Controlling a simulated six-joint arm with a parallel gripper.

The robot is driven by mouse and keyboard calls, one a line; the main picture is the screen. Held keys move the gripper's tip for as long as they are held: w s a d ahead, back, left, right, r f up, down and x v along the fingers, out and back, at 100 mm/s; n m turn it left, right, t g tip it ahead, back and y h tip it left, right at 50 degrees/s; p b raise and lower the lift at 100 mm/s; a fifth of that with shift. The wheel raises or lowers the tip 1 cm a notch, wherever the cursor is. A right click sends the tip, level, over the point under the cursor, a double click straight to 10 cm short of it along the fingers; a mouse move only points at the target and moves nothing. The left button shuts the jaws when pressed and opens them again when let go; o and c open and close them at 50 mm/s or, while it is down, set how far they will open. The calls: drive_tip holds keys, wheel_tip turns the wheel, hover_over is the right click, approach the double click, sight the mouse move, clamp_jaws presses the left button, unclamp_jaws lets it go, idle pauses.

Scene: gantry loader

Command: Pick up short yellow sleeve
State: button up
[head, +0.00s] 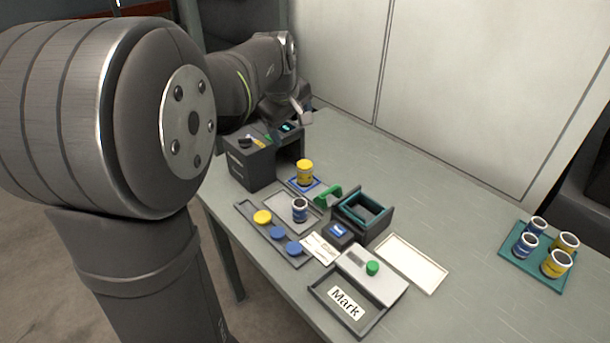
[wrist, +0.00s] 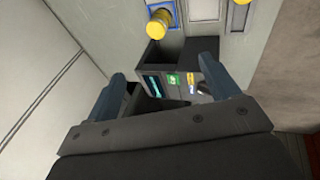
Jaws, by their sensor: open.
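Several short sleeves with white rims stand on a teal tray (head: 513,262) at the right in the head view. Two are yellow: one at the back (head: 566,243) and one in front (head: 555,265). I cannot tell which is shorter. A yellow cylinder with a yellow top (head: 305,172) stands on a blue-edged pad beside the dark box; it also shows in the wrist view (wrist: 160,24). My gripper (wrist: 167,80) is open, with nothing seen between its fingers. It is above the dark box, far from the teal tray. In the head view my arm partly hides it.
A dark box (head: 250,169), a blue sleeve (head: 299,210) on a grey plate, a green handle (head: 327,195), an open dark bin (head: 378,230) and a "Mark" tray (head: 318,289) crowd the left. Bare table lies between the white pad (head: 411,263) and teal tray. A wall stands behind.

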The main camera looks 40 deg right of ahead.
drive_tip(key=shift+c, duration=0.7)
drive_tip(key=m, duration=1)
approach(304, 166)
drive_tip(key=shift+y, duration=0.3)
drive_tip(key=x, duration=0.5)
drive_tip(key=d+x, duration=0.1)
drive_tip(key=x, duration=0.1)
drive_tip(key=shift+t, duration=0.3)
drive_tip(key=shift+x, duration=2.7)
drive_tip(key=shift+s+a, duration=0.1)
drive_tip(key=shift+a, duration=0.05)
drive_tip(key=c, duration=1.3)
